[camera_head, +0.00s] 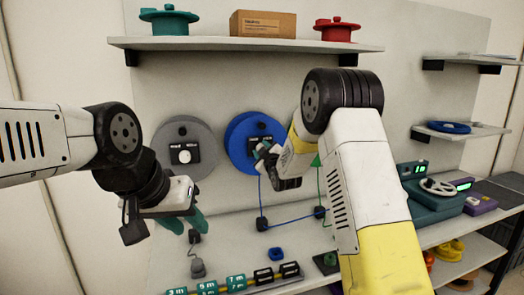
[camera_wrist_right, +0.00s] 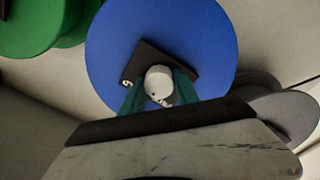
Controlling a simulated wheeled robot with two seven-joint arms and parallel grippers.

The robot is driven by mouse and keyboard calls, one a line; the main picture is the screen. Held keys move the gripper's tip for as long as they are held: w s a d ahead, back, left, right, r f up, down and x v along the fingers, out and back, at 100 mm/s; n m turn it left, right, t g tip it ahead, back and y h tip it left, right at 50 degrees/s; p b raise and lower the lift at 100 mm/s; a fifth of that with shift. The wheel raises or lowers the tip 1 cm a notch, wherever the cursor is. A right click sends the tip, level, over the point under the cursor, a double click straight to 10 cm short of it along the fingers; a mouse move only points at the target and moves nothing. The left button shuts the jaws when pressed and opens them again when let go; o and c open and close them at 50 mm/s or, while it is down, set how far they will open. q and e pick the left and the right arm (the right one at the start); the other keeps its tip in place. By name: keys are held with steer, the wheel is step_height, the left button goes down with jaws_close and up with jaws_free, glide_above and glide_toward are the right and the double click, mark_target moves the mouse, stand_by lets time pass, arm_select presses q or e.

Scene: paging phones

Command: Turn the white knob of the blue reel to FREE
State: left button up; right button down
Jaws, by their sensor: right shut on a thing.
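The blue reel (camera_head: 236,140) hangs on the wall panel, right of a grey reel. In the right wrist view the blue reel (camera_wrist_right: 205,50) fills the upper middle, with a dark plate (camera_wrist_right: 138,62) at its hub. The white knob (camera_wrist_right: 158,80) sits on that plate. My right gripper (camera_head: 266,155) is at the reel's face, its teal fingers (camera_wrist_right: 159,92) shut on the white knob from both sides. The plate's lettering is too small to read. My left gripper (camera_head: 185,222) hangs empty below the grey reel, its teal fingers apart.
The grey reel (camera_head: 202,165) hangs to the left; a green reel (camera_wrist_right: 35,25) shows in the wrist view. A shelf (camera_head: 215,44) holds a teal reel, a box (camera_head: 263,24) and a red reel. A blue cord (camera_head: 290,220) runs below the blue reel. Labelled blocks (camera_head: 235,283) line the bench front.

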steer(key=n, duration=0.4)
steer(key=shift+f+n, duration=0.15)
steer(key=shift+n, duration=0.15)
steer(key=n, duration=0.4)
steer(key=shift+n, duration=0.4)
steer(key=c, duration=0.9)
jaws_free()
steer(key=shift+s, duration=0.1)
steer(key=v, duration=0.7)
steer(key=shift+s+d+f, duration=0.15)
steer(key=shift+s, duration=0.15)
